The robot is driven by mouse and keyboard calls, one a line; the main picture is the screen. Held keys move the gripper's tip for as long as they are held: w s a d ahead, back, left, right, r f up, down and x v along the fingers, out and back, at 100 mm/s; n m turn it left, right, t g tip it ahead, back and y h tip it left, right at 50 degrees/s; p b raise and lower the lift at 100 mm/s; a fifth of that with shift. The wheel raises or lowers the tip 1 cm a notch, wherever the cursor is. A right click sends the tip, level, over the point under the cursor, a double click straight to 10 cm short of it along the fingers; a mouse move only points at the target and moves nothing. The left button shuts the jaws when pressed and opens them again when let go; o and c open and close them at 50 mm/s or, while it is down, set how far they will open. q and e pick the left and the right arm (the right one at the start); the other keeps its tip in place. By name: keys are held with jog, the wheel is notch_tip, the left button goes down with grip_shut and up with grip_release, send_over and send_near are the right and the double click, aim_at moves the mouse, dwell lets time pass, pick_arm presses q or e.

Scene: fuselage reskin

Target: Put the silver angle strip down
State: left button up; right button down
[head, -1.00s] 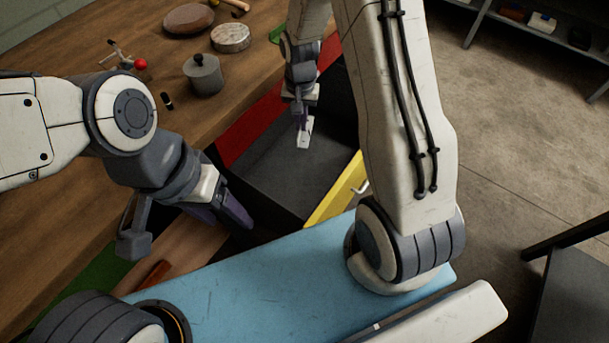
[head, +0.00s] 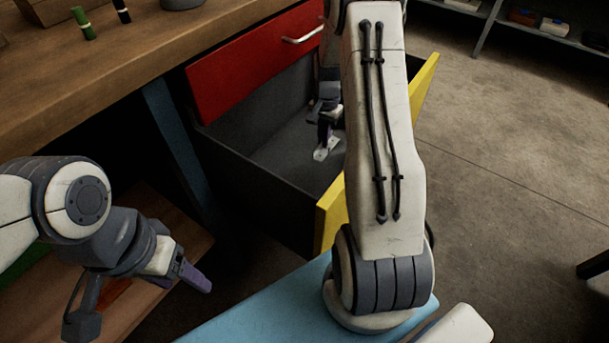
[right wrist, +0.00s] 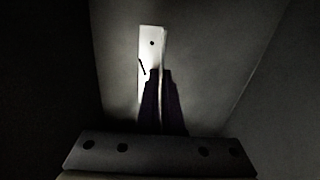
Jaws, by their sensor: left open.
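The silver angle strip (head: 326,149) is a short, pale piece at the tip of my right gripper (head: 328,122), down inside the open grey drawer. In the right wrist view the strip (right wrist: 152,45) is brightly lit, with a small round hole, and sticks out beyond the dark fingers (right wrist: 163,98). The fingers look closed together on it and cover its near part. I cannot tell whether the strip touches the drawer floor. My left gripper (head: 194,274) is open and empty at the lower left, outside the drawer.
Open floor (head: 510,150) is at the right.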

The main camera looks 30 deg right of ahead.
aim_at(322, 172)
jog(key=shift+d+f+b, duration=0.2)
jog(key=shift+f+b, duration=0.1)
jog(key=shift+f, duration=0.3)
jog(key=shift+d+f+b, duration=0.15)
jog(key=shift+f+b, duration=0.1)
jog(key=shift+f, duration=0.65)
notch_tip(322, 172, down, 9)
jog(key=b, duration=0.5)
jog(key=shift+w+f, duration=0.1)
pick_arm(q)
notch_tip(322, 172, down, 7)
jog(key=shift+a+f, duration=0.2)
jog(key=shift+a, duration=0.15)
pick_arm(e)
jog(key=c, duration=1.4)
grip_release()
jog(key=shift+f, duration=0.1)
jog(key=o, duration=0.3)
jog(key=shift+o, duration=0.2)
